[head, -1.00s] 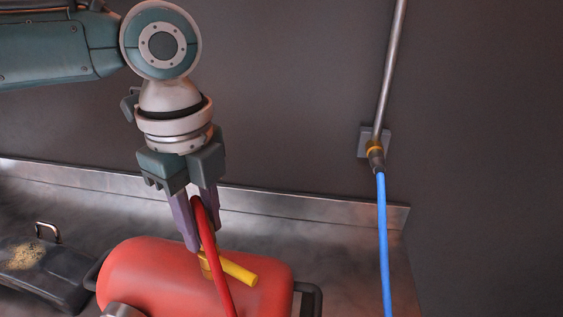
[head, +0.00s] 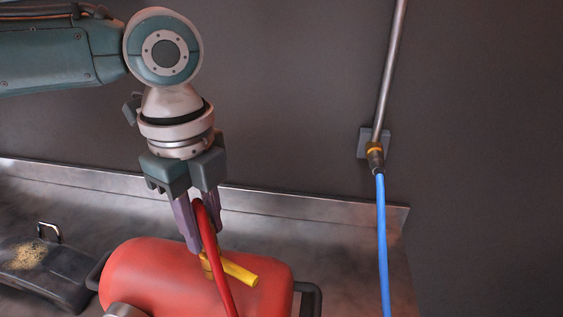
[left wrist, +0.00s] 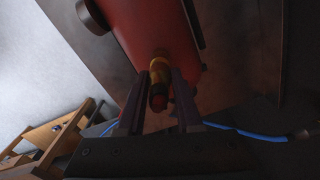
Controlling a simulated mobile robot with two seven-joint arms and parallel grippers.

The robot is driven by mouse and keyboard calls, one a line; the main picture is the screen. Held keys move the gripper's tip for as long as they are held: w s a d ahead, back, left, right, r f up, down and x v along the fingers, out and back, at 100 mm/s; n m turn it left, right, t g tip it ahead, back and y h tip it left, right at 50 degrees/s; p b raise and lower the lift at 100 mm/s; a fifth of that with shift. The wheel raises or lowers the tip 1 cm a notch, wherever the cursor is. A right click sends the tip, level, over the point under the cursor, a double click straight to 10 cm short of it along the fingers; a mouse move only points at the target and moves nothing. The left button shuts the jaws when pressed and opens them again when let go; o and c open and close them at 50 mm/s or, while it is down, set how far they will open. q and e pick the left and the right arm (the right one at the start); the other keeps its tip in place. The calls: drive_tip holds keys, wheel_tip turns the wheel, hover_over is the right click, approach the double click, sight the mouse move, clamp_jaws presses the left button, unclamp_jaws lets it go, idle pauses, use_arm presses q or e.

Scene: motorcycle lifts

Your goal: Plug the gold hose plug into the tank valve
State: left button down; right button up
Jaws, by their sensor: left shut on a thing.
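The red tank (head: 160,280) lies on the metal bench, with a yellow valve handle (head: 238,273) on its top; it also shows in the left wrist view (left wrist: 150,25). My left gripper (head: 205,245) points down just above the tank's top. Its purple fingers are shut on the end of a red hose (head: 211,235), which hangs down in front of the tank. In the left wrist view a gold fitting (left wrist: 158,70) lies between the fingertips and the tank, in line with the red hose end (left wrist: 158,102). I cannot tell plug from valve there, nor how deeply they are joined. My right gripper is not in view.
A dark case (head: 45,270) with a metal handle stands on the bench at left. A blue hose (head: 383,240) hangs from a wall pipe (head: 391,70) at right. The bench's raised back edge (head: 300,205) runs behind the tank.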

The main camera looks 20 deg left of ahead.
sight(199, 210)
use_arm(q)
drive_tip(key=shift+f+b, duration=0.35)
drive_tip(key=shift+f, duration=0.25)
drive_tip(key=c, duration=0.5)
unclamp_jaws()
wheel_tip(199, 210, up, 10)
drive_tip(key=shift+b, duration=0.45)
